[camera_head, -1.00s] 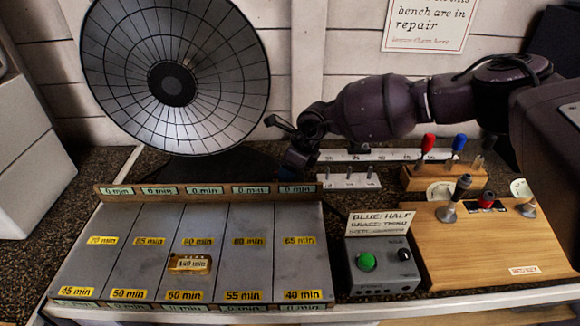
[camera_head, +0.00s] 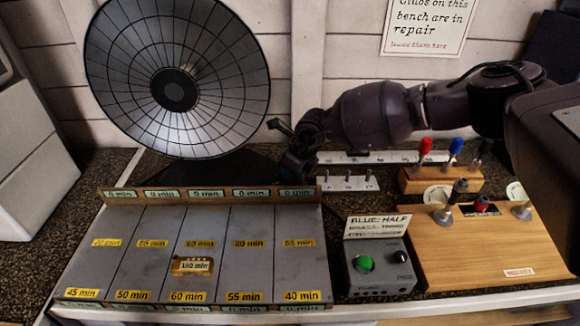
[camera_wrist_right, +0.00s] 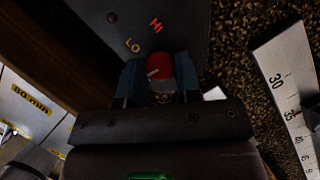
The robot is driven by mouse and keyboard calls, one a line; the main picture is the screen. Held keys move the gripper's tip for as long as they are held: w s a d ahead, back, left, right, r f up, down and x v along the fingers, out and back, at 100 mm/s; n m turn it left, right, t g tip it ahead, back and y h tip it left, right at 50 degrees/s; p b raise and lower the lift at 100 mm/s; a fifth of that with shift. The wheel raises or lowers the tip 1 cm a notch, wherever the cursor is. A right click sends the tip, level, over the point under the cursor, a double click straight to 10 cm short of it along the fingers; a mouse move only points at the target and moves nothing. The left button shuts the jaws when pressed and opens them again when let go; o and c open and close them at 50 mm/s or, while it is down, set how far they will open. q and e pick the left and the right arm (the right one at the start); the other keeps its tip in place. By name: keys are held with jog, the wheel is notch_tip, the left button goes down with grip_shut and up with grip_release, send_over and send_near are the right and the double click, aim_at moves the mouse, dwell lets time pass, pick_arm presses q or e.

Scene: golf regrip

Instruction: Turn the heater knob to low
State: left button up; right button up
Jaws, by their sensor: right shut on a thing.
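The heater is a round gridded dish (camera_head: 178,75) standing at the back left of the bench. Its dark panel (camera_wrist_right: 190,25) shows in the right wrist view with a red HI mark and an orange LO mark. A red knob (camera_wrist_right: 160,66) with a white pointer line sits just below these marks. My right gripper (camera_wrist_right: 159,78) has its blue fingers on either side of the knob, shut on it. In the head view my right gripper (camera_head: 296,165) is at the right of the heater's base, and the knob is hidden there. My left gripper is not in view.
A grey tray (camera_head: 136,222) with minute labels lies in front of the heater. A grey box (camera_head: 390,276) with a green button, a wooden board (camera_head: 510,245) and a small tool rack (camera_head: 440,182) stand to the right. A white ruler (camera_wrist_right: 290,95) lies near the gripper.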

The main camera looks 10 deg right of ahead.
jog(key=shift+r+m+t+p, duration=0.1)
jog(key=shift+m+t+p, duration=0.25)
jog(key=shift+m, duration=0.45)
jog(key=shift+m+h, duration=0.3)
jog(key=shift+m, duration=0.2)
jog(key=m, duration=0.2)
jog(key=m+h+b, duration=0.1)
jog(key=m, duration=0.1)
jog(key=shift+a+t+h, duration=0.2)
jog(key=shift+t+h, duration=0.1)
jog(key=shift+t, duration=0.05)
jog(key=shift+m+h+b, duration=0.55)
jog(key=shift+m+h, duration=0.05)
jog(key=shift+m, duration=1)
jog(key=o, duration=0.9)
